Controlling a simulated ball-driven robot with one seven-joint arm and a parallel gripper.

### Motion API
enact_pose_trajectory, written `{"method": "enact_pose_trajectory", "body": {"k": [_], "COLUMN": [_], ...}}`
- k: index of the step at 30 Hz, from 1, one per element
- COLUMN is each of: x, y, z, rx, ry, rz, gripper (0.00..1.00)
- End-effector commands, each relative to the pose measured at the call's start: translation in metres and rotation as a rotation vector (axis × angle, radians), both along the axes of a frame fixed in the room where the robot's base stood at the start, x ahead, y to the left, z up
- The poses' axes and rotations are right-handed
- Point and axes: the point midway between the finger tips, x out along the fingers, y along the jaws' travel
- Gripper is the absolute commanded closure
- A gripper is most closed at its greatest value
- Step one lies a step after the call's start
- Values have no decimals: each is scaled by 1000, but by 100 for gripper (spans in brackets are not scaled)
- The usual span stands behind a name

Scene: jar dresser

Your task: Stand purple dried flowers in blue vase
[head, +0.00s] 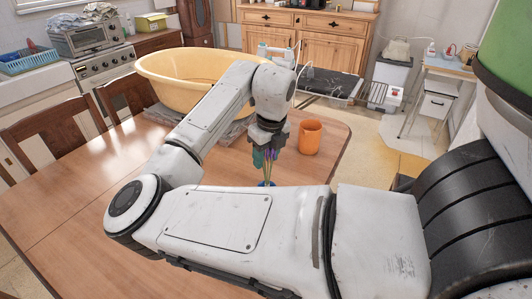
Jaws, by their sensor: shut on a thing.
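My gripper (267,146) points down over the wooden table (225,172), right of the table's middle. It is shut on a thin upright bunch, the purple dried flowers (269,164), which shows purple and green with pale stems running down. Right below, a small bit of the blue vase (265,184) shows just above the edge of my forearm. The rest of the vase is hidden behind my arm. I cannot tell whether the stem ends are inside the vase mouth or only in front of or above it.
An orange cup (310,137) stands close to the right of my gripper. A large yellow tub (188,68) sits on a grey cloth at the table's back. Wooden chairs (45,137) line the left side. The table's left part is bare.

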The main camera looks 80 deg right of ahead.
Motion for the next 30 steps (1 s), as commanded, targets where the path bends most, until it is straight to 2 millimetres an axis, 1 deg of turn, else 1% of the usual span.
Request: {"method": "enact_pose_trajectory", "body": {"k": [1, 5, 6, 11, 12, 21, 30], "x": [0, 0, 0, 0, 0, 0, 0], "y": [0, 0, 0, 0, 0, 0, 0], "z": [-3, -5, -5, -5, -5, -5, -2], "rx": [0, 0, 0, 0, 0, 0, -1], "ry": [0, 0, 0, 0, 0, 0, -1], "rz": [0, 0, 0, 0, 0, 0, 0], "gripper": [89, 89, 96, 96, 57, 28, 28]}}
